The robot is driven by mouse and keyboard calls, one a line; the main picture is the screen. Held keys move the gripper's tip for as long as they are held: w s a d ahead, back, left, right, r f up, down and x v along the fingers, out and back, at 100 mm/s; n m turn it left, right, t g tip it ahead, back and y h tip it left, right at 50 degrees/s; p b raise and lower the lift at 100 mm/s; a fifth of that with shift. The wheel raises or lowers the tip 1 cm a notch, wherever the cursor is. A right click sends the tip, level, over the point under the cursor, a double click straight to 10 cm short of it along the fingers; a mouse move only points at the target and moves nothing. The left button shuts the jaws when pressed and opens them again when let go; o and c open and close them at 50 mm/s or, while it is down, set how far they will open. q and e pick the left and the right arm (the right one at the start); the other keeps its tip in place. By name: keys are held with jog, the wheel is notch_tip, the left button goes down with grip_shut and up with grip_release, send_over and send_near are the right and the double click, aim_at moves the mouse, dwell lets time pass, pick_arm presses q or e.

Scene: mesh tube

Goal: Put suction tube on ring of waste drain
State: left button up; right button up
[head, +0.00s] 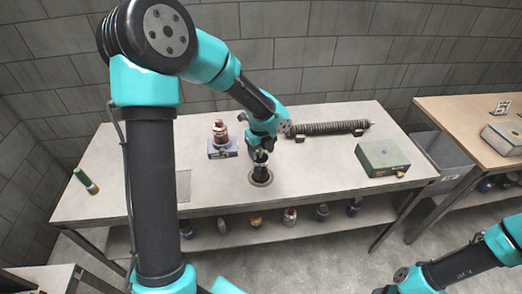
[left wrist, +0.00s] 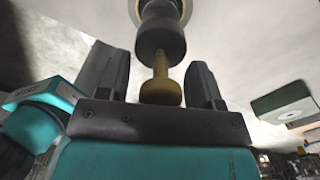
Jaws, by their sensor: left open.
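The suction tube (left wrist: 160,38) appears to be the upright dark grey cylinder with a brass-coloured end (left wrist: 160,88) in the left wrist view. Its far end meets the metal ring of the waste drain (left wrist: 186,8); whether it is fully seated I cannot tell. In the head view the ring (head: 261,183) lies flat near the table's front edge. My left gripper (head: 261,157) is above it. In the left wrist view its two fingers (left wrist: 161,85) are apart, one on each side of the brass end, with visible gaps. My right gripper is outside the frame.
A ridged dark tube (head: 328,128) lies at the back of the table (head: 120,165). A green box (head: 381,157) sits right; a green cylinder (head: 84,178) lies far left. Table between has free room.

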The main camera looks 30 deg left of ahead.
pick_arm(q)
notch_tip(320, 180, up, 12)
jog(key=shift+r, duration=0.1)
dwell(0.5)
dwell(0.4)
